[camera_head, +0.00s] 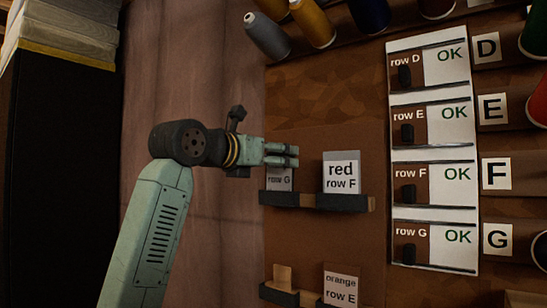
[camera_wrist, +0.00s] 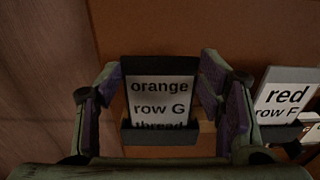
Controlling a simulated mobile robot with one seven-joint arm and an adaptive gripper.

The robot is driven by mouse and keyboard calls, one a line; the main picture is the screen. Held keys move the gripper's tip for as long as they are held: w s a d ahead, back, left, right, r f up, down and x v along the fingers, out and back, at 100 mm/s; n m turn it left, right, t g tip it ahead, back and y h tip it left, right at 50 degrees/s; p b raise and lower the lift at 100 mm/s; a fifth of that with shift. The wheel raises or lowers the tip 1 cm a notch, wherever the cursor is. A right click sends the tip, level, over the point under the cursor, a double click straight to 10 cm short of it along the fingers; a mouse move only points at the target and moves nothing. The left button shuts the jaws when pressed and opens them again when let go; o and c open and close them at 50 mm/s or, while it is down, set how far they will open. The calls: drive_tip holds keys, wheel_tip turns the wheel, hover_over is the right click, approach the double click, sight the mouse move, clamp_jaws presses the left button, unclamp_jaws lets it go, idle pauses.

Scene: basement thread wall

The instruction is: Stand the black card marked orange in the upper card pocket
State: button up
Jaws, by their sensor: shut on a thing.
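The black card (camera_wrist: 160,104) carries a white label reading "orange, row G, thread". In the head view its label (camera_head: 280,180) shows partly below my fingers. My gripper (camera_head: 294,155) is shut on this card, with one finger at each side edge in the wrist view (camera_wrist: 161,85). The card stands upright at the left upper card pocket (camera_head: 279,199), its lower end behind the pocket's dark front lip (camera_wrist: 160,132). Whether it rests on the pocket floor is hidden.
A card marked red, row F (camera_head: 341,172) stands in the pocket to the right. Thread spools (camera_head: 267,36) line the top. A white row panel (camera_head: 433,155) is at right.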

drive_tip(key=o, duration=0.9)
drive_tip(key=v, duration=1.2)
